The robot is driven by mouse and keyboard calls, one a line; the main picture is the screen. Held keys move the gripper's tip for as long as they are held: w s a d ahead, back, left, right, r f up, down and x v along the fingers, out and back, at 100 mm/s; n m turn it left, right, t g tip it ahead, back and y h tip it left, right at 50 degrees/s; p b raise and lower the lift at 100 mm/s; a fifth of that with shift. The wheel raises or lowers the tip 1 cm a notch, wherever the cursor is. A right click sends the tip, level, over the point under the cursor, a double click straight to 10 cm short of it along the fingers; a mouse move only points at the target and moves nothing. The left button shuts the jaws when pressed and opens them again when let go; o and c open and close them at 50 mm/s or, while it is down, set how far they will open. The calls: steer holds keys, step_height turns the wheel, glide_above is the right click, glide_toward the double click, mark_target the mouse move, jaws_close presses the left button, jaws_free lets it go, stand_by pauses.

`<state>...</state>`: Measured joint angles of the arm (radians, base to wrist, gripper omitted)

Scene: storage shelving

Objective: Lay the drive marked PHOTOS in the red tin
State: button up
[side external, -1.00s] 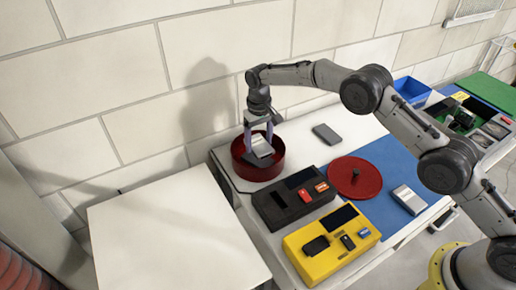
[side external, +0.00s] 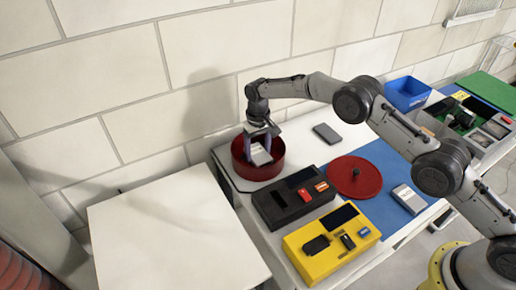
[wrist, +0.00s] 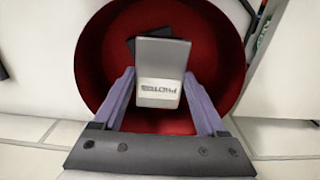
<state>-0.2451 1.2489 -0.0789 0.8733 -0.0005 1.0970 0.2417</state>
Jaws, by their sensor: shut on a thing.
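My gripper (side external: 261,152) is shut on a grey drive with a white label (side external: 260,158). In the wrist view the drive (wrist: 160,60) is between the two fingers of my gripper (wrist: 160,76), and its label appears to read PHOTOS, seen upside down. The drive is tilted and within the rim of the round red tin (side external: 242,172). The red tin (wrist: 112,50) lies around it in the wrist view. A dark flat shape (wrist: 134,44) shows behind the drive inside the tin. Whether the drive touches the tin's floor I cannot tell.
A round red lid with a knob (side external: 345,180) lies on the blue mat (side external: 395,165). Another drive (side external: 408,198) lies nearby, and a dark one (side external: 327,133) lies behind. A blue bin (side external: 408,94) stands farther right.

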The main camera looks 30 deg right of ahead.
mark_target(258, 153)
steer(key=o, duration=1.5)
steer(key=shift+f, duration=0.1)
step_height(258, 153, up, 13)
steer(key=shift+r, duration=0.15)
steer(key=shift+r, duration=0.1)
